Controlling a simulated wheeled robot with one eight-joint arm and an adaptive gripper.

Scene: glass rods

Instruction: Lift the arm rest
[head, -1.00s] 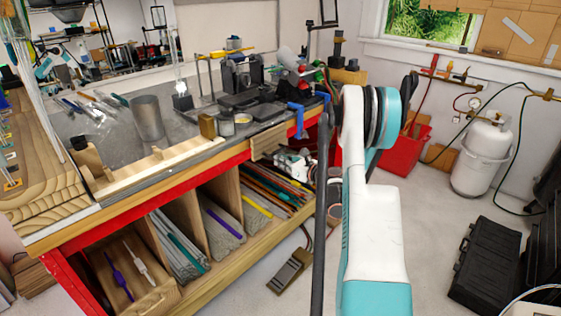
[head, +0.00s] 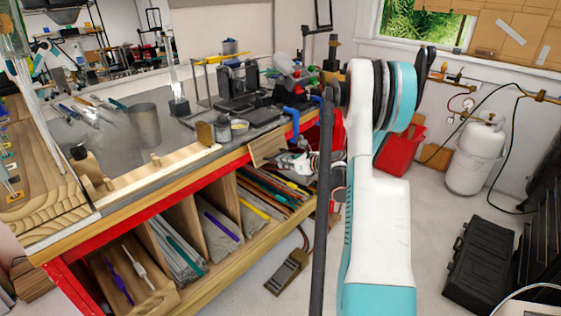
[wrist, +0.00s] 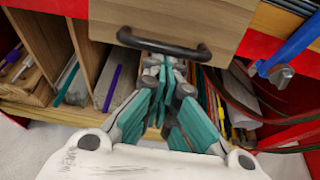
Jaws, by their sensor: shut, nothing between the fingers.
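The arm rest appears to be the light wooden panel (head: 268,148) at the front edge of the bench, hanging over the red rail. In the wrist view the wooden panel (wrist: 215,22) fills the top middle and has a dark curved handle (wrist: 165,43). My gripper (head: 305,160) is beside the panel's right end in the head view, partly hidden by my arm. In the wrist view my gripper (wrist: 172,66) has its teal fingers shut and empty, with the tips just below the handle. I cannot tell whether they touch it.
Below are wooden compartments with coloured glass rods (head: 275,195). A blue clamp (head: 292,120) sits on the bench edge right of the panel. Tools crowd the bench top. A foot pedal (head: 288,270), a red bin (head: 400,150) and a black case (head: 478,262) are on the floor.

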